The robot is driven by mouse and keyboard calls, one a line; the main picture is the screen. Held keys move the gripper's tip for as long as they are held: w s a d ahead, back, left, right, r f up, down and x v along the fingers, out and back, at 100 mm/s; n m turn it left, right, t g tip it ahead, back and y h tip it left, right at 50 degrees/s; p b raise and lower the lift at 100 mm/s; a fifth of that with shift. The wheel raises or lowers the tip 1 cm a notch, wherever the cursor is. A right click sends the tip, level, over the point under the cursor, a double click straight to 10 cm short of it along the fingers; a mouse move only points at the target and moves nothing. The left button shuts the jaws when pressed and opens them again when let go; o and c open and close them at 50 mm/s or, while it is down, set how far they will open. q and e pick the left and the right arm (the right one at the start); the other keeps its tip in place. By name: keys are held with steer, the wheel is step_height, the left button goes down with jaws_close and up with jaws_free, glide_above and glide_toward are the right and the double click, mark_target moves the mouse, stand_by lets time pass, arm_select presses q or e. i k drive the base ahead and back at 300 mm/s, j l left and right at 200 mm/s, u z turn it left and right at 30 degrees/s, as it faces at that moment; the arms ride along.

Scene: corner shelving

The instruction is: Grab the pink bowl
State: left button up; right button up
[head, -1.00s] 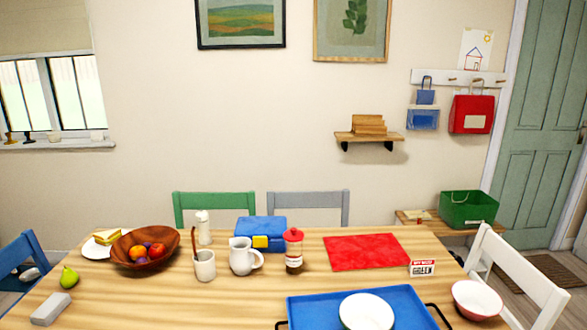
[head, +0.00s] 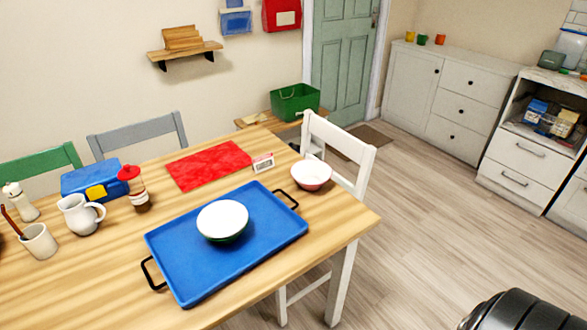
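The pink bowl (head: 311,177) has a white inside and stands upright on the wooden table (head: 335,217), near its right end. It is just right of a small white and red sign card and in front of a white chair. It looks empty. Neither of my grippers shows in the head view, and nothing touches the bowl.
A blue tray (head: 275,232) with black handles holds a white and green bowl (head: 222,219), left of the pink bowl. A white chair (head: 350,150) stands behind the table's right end. Open wooden floor (head: 430,220) lies to the right. A dark rounded part shows at bottom right.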

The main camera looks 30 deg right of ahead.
mark_target(311, 175)
steer(key=l+z, duration=0.2)
steer(key=z, duration=0.15)
steer(key=l+z, duration=0.3)
steer(key=i+l+z, duration=0.25)
steer(key=l+z, duration=0.25)
steer(key=i+l+z, duration=0.3)
steer(key=l+z, duration=0.15)
steer(key=i+l+z, duration=0.6)
steer(key=i, duration=0.3)
steer(key=i+l+z, duration=0.1)
steer(key=i, duration=0.3)
steer(key=i+u, duration=0.65)
steer(key=u, duration=0.2)
steer(key=i+l+u, duration=0.25)
steer(key=u, duration=0.15)
